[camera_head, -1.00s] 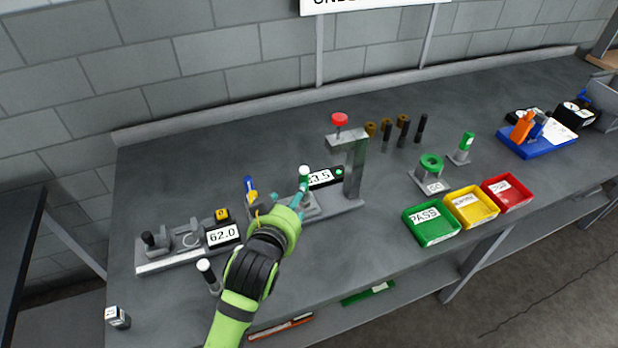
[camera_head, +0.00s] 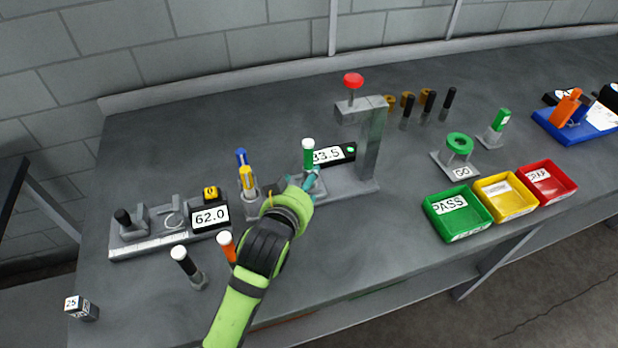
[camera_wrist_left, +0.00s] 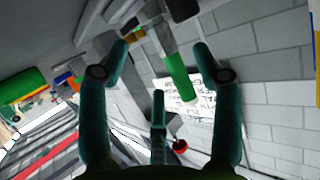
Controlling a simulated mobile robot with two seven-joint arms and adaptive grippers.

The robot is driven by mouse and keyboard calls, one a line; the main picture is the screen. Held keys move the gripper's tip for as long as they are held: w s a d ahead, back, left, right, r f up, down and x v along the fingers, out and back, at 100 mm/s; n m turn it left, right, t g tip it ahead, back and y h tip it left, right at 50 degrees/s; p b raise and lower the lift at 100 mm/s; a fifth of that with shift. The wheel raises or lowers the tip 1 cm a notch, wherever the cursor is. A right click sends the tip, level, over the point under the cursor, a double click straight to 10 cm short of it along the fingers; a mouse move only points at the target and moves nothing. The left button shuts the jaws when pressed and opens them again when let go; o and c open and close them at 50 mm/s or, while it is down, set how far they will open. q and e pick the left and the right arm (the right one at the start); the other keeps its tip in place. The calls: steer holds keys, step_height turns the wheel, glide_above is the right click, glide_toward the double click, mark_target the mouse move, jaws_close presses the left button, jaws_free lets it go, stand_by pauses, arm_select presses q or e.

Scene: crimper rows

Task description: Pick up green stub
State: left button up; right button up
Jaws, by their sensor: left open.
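The green stub (camera_head: 308,158) has a white cap and stands upright on the fixture beside the press, just left of the press post. In the left wrist view the green stub (camera_wrist_left: 178,78) lies between the spread fingers. My left gripper (camera_head: 306,181) is low at the stub, with its teal fingers around its lower part. The left gripper (camera_wrist_left: 163,50) is open, with a gap between the fingers and the stub. Whether any finger touches it I cannot tell. My right gripper is not in view.
The press post (camera_head: 371,145) with a red knob (camera_head: 353,80) stands close on the right. A blue-and-yellow pen-like pair (camera_head: 245,172) stands to the left. White-capped black (camera_head: 187,264) and orange (camera_head: 227,245) stubs stand in front. Green (camera_head: 459,212), yellow and red trays are right.

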mark_target(311, 167)
arm_select(q)
steer(key=shift+w+d, duration=0.15)
steer(key=shift+w, duration=0.45)
steer(key=shift+w+d+f+p, duration=0.1)
steer(key=shift+w+p, duration=0.15)
steer(key=shift+p, duration=0.15)
steer(key=p+x, duration=0.1)
steer(key=x, duration=0.2)
steer(key=shift+w+d, duration=0.15)
steer(key=shift+w, duration=0.15)
steer(key=shift+w+d+f, duration=0.15)
steer(key=shift+w+f, duration=0.1)
steer(key=shift+w, duration=0.25)
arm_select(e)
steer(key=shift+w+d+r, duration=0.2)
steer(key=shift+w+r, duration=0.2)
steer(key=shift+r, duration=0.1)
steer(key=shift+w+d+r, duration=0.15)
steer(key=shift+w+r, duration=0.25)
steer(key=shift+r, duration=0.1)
arm_select(q)
jaws_close()
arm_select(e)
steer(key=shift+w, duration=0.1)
